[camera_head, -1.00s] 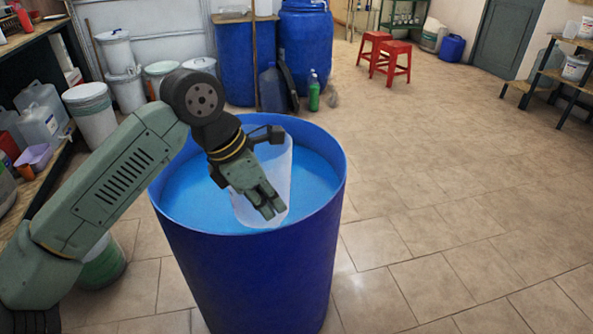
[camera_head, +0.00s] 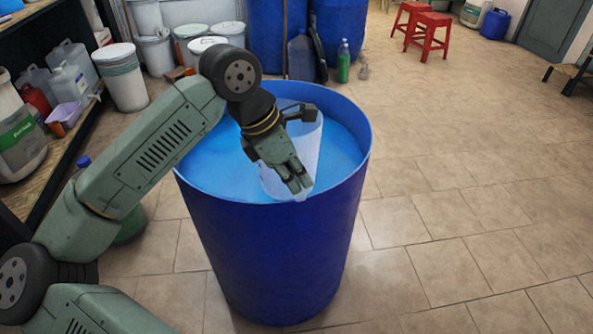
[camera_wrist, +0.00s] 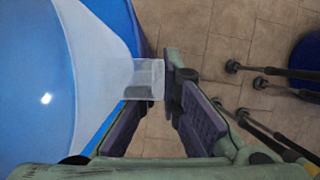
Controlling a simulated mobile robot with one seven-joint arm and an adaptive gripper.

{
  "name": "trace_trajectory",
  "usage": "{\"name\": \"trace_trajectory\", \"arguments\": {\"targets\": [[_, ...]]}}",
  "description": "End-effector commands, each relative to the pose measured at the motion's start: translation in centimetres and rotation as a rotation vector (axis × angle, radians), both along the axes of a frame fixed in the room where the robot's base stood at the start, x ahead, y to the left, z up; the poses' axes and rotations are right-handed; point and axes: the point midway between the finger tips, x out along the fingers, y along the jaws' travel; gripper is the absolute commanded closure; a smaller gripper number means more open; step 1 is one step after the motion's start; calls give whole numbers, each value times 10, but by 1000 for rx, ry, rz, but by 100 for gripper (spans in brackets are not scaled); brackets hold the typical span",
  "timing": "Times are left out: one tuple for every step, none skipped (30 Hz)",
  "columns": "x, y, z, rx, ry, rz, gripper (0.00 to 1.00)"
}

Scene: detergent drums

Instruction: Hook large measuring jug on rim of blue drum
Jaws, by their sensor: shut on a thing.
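The large blue drum (camera_head: 280,250) stands on the floor, open at the top, with light blue contents inside. The translucent white measuring jug (camera_head: 308,148) is at the drum's mouth, tilted, near the front right of the rim. My gripper (camera_head: 297,184) reaches over the drum and covers part of the jug. In the wrist view, the pale jug (camera_wrist: 92,55) fills the left, and its clear handle part (camera_wrist: 147,78) lies between the fingers of my gripper (camera_wrist: 157,88). The drum's rim (camera_wrist: 142,38) passes close by. I cannot tell whether the jug touches it.
Red stools (camera_head: 428,35) stand far off at the right. More blue drums (camera_head: 338,30), a green bottle (camera_head: 343,62) and white buckets (camera_head: 122,75) stand behind. A shelf (camera_head: 70,150) with containers is at the left.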

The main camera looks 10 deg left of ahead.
Motion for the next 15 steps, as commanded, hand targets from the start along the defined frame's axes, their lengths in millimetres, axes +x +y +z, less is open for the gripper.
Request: {"name": "trace_trajectory", "arguments": {"targets": [[0,0,-4,-1,0,0,100],[0,0,-6,-1,0,0,100],[0,0,-9,-1,0,0,100],[0,0,-10,-1,0,0,100],[0,0,-12,-1,-1,0,100],[0,0,-15,-1,-1,0,100],[0,0,-16,-1,-2,0,100],[0,0,-18,-1,-2,0,100],[0,0,-21,-1,-2,0,100],[0,0,-22,-1,-2,0,100],[0,0,-24,-1,-2,0,100],[0,0,-26,-1,-2,0,100],[0,0,-28,-1,-2,0,100],[0,0,-30,-2,-1,0,100],[0,0,-33,-1,-2,0,100]]}}
